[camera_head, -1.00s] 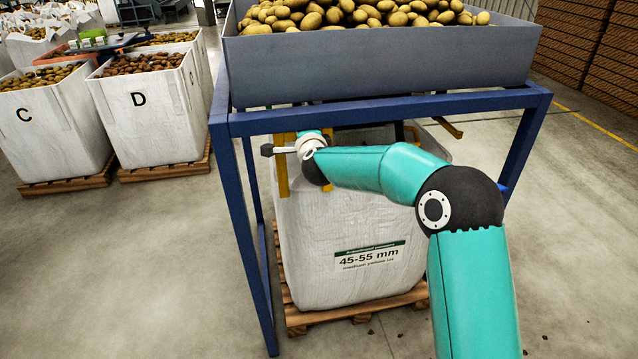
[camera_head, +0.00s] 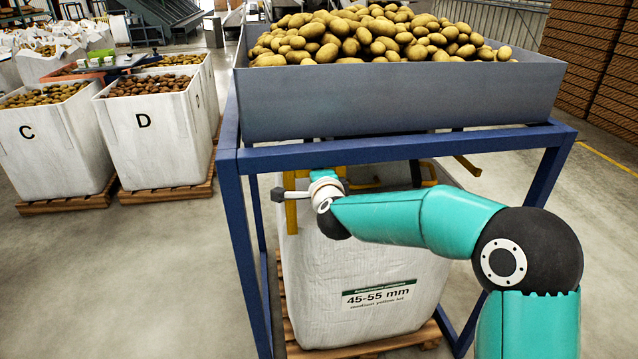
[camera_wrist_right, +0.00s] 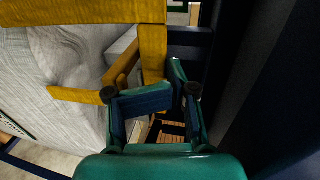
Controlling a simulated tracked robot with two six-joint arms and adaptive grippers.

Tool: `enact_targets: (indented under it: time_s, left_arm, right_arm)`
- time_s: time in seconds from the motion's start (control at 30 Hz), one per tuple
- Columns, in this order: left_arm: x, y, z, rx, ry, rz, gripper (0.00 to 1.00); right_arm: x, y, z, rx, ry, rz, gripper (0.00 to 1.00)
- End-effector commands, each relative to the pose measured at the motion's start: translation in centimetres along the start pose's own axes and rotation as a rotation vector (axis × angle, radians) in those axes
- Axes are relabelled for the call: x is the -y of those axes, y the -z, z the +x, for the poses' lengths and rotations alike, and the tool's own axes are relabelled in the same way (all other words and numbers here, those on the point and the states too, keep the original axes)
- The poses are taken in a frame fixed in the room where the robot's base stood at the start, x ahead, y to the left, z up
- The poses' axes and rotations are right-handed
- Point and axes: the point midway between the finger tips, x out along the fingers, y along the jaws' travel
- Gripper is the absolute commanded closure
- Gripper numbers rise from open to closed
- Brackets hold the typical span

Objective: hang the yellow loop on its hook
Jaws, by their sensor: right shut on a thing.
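My right gripper (camera_head: 326,177) is under the blue frame, at the upper left of the white bag (camera_head: 390,262) labelled 45-55 mm. It is largely hidden behind my wrist in the head view. In the right wrist view my right gripper (camera_wrist_right: 152,92) is shut on a yellow loop (camera_wrist_right: 153,52), whose strap runs down to the fingertips. A yellow strap (camera_head: 291,214) also hangs at the bag's left corner in the head view. I cannot tell which part is the loop's hook. My left gripper is not in view.
The blue frame (camera_head: 228,160) carries a grey bin (camera_head: 400,100) full of potatoes close above my right arm. Its legs stand at both sides. The bag is on a wooden pallet (camera_head: 292,325). Bags C (camera_head: 60,150) and D (camera_head: 160,150) stand left. Floor between is clear.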

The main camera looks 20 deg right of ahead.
Motion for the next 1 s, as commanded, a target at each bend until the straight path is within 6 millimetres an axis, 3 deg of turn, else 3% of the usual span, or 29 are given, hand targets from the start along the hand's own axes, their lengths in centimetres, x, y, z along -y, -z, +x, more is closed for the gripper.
enact_targets:
  time_s: [0.1,0.3,0.67,0.77,0.87,1.0]
  left_arm:
    - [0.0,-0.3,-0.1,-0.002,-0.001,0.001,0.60]
    - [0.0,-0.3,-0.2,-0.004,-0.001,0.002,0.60]
    - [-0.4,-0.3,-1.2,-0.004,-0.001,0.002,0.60]
    - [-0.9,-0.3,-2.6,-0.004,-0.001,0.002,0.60]
    - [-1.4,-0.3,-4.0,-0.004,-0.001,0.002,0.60]
    - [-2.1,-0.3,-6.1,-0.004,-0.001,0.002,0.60]
  right_arm:
    - [-0.4,-0.1,-2.6,0.007,-0.010,0.003,1.00]
    - [0.1,-0.1,-5.0,0.008,-0.002,0.005,1.00]
    - [0.0,0.7,-5.3,-0.008,-0.022,0.003,1.00]
    - [-2.6,1.2,-4.3,-0.022,-0.094,-0.016,1.00]
    - [-7.6,1.2,-4.0,-0.015,-0.205,-0.063,1.00]
    - [-16.8,0.3,-5.7,0.067,-0.404,-0.193,1.00]
